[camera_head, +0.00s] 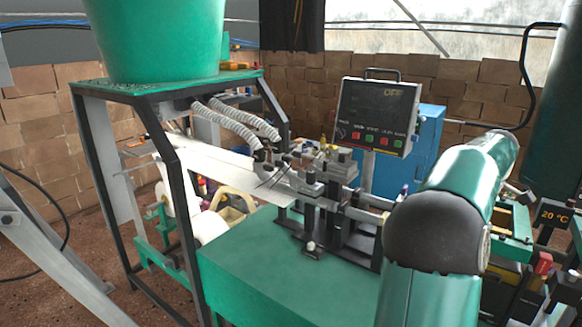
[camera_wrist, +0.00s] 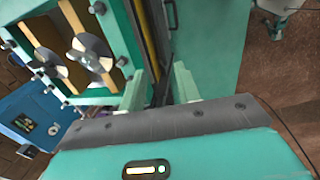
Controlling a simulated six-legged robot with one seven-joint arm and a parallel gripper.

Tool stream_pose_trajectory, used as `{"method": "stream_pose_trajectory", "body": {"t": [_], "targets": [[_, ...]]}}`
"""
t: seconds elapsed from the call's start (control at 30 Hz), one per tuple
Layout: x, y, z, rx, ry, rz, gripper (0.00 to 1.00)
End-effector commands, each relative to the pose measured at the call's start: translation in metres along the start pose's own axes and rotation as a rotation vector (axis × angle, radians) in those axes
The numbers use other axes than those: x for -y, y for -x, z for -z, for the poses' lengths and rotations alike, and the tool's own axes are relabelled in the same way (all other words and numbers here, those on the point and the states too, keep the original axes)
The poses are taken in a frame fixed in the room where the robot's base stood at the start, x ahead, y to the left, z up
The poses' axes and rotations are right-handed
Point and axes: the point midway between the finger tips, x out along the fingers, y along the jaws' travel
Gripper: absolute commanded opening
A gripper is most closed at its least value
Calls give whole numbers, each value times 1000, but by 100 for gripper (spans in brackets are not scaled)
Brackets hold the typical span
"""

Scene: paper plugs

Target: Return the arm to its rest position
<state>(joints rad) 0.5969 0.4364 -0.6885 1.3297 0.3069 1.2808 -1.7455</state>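My gripper (camera_wrist: 158,84) shows in the wrist view as two pale green fingers standing apart. No held object shows between them; a dark gap and part of a green machine lie beyond. In the head view my green arm with its dark rounded joint fills the right foreground. My gripper's fingers do not show in that view.
In the head view, a green worktable (camera_head: 270,262) carries a black metal mechanism (camera_head: 335,222). A control panel (camera_head: 378,115) stands behind it. A green bin (camera_head: 157,38) sits on a black-framed stand at left. The wrist view shows a green frame with round discs (camera_wrist: 90,55) close by.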

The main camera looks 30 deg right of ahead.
Motion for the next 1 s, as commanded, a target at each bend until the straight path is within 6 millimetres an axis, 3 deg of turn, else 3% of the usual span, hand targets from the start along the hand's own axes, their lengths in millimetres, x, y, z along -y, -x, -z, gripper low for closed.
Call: {"method": "stream_pose_trajectory", "body": {"t": [0.17, 0.27, 0.37, 0.57, 0.7, 0.83, 1.0], "targets": [[5, 3, 8, -13, -11, -2, 33], [20, 10, 30, -51, -48, -5, 33], [48, 22, 67, -110, -106, -2, 33], [129, 46, 146, -222, -225, 25, 33], [197, 62, 190, -280, -287, 51, 33], [265, 73, 219, -321, -337, 71, 33], [356, 79, 238, -363, -391, 84, 33]]}}
